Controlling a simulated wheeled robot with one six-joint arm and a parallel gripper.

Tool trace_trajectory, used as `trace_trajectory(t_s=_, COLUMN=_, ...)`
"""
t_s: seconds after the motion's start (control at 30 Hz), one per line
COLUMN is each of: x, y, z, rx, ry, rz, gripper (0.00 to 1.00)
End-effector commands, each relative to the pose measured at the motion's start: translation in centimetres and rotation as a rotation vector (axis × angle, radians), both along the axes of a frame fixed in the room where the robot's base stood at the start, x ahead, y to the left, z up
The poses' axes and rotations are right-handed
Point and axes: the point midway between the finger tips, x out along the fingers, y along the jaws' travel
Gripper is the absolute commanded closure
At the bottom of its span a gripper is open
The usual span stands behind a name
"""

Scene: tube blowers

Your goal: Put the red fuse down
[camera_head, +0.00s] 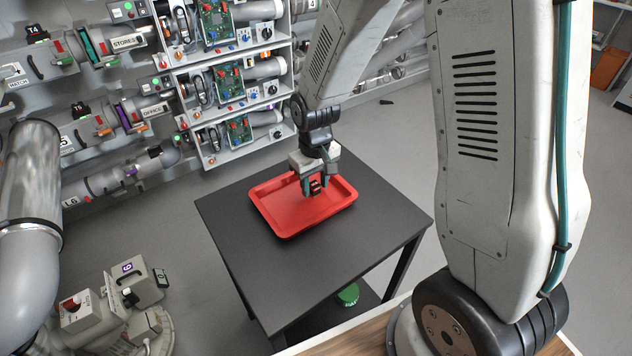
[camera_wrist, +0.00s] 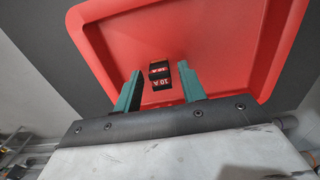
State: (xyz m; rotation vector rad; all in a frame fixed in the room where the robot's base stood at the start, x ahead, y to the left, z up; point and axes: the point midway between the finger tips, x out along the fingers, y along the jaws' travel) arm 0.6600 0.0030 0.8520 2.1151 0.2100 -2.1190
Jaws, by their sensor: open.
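The fuse (camera_wrist: 161,75) is a small black block with red labels reading "10 A". It sits on the floor of the red tray (camera_head: 284,221), between the fingertips of my gripper. In the wrist view, my gripper (camera_wrist: 159,80) is open, with a narrow gap on each side of the fuse. In the head view, my gripper (camera_head: 315,185) points down into the tray and the fuse shows as a dark and red spot between the fingers. The tray's floor and rim also show in the wrist view (camera_wrist: 225,40).
The tray lies on a dark square table (camera_head: 250,265). A green round thing (camera_head: 348,294) is on the lower shelf. A wall rack with green circuit boards (camera_head: 230,83) and labelled pipes stand behind and left. A grey machine with a red knob (camera_head: 80,308) stands front left.

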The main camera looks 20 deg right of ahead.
Motion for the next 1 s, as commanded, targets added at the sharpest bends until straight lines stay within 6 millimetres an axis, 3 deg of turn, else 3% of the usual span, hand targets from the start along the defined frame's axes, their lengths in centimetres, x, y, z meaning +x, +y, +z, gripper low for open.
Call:
trace_trajectory(t_s=0.17, x=0.1, y=0.0, z=2.3, rx=0.0, ry=-0.006, rz=-0.001, gripper=0.59)
trace_trajectory(t_s=0.53, x=0.1, y=-0.1, z=9.8, rx=0.0, ry=-0.005, rz=-0.001, gripper=0.59)
trace_trajectory(t_s=0.87, x=-0.1, y=-0.1, z=12.1, rx=0.001, ry=-0.003, rz=-0.002, gripper=0.59)
trace_trajectory(t_s=1.0, x=-1.6, y=-0.4, z=14.1, rx=0.001, ry=-0.016, rz=-0.016, gripper=0.59)
